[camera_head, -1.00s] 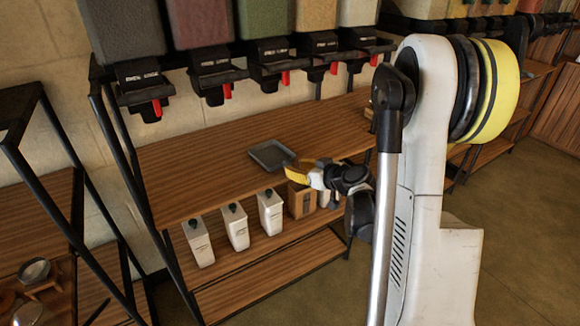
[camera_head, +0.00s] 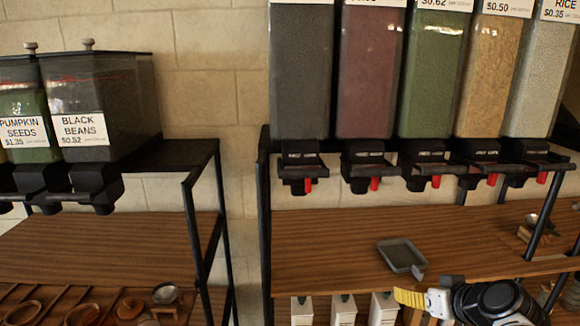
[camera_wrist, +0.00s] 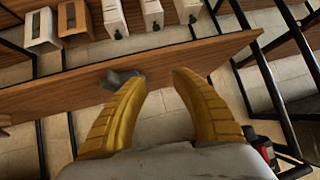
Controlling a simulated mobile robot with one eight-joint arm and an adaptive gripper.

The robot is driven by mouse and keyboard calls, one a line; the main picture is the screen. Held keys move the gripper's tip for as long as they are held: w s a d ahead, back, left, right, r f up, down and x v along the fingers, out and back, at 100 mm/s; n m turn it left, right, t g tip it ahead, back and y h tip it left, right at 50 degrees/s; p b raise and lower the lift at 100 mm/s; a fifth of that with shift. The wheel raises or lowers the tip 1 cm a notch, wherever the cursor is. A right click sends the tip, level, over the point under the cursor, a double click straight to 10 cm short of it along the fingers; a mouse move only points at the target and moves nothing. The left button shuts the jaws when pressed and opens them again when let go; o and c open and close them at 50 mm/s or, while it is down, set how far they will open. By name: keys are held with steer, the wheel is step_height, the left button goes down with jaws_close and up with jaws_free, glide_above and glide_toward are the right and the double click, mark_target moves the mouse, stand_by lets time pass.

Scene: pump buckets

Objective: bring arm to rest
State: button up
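My gripper (camera_wrist: 160,78) is open in the wrist view, with two yellow ribbed fingers spread apart and nothing between them. In the head view one yellow finger of my gripper (camera_head: 409,298) shows at the lower right, in front of the shelf edge. My arm is mostly out of frame below. A grey square scoop (camera_head: 402,256) lies on the wooden shelf (camera_head: 320,240), behind and above my gripper in the picture. A grey thing beside the left finger in the wrist view (camera_wrist: 118,78) looks like this scoop, partly hidden.
Bulk dispensers (camera_head: 371,70) with red levers hang above the shelf. White containers (camera_head: 343,310) stand on the lower shelf. Black frame posts (camera_head: 265,225) bound the shelving. A second rack (camera_head: 110,240) holding seed dispensers (camera_head: 100,110) and small utensils is at the left.

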steer(key=s+a+r+g+h, duration=0.1)
steer(key=s+a, duration=0.3)
steer(key=s, duration=0.4)
steer(key=s+a+r+m+g+h, duration=0.1)
steer(key=s+a+g, duration=0.1)
steer(key=s+a, duration=0.3)
steer(key=s, duration=0.3)
steer(key=shift+a+r+h, duration=0.25)
steer(key=shift+h, duration=0.05)
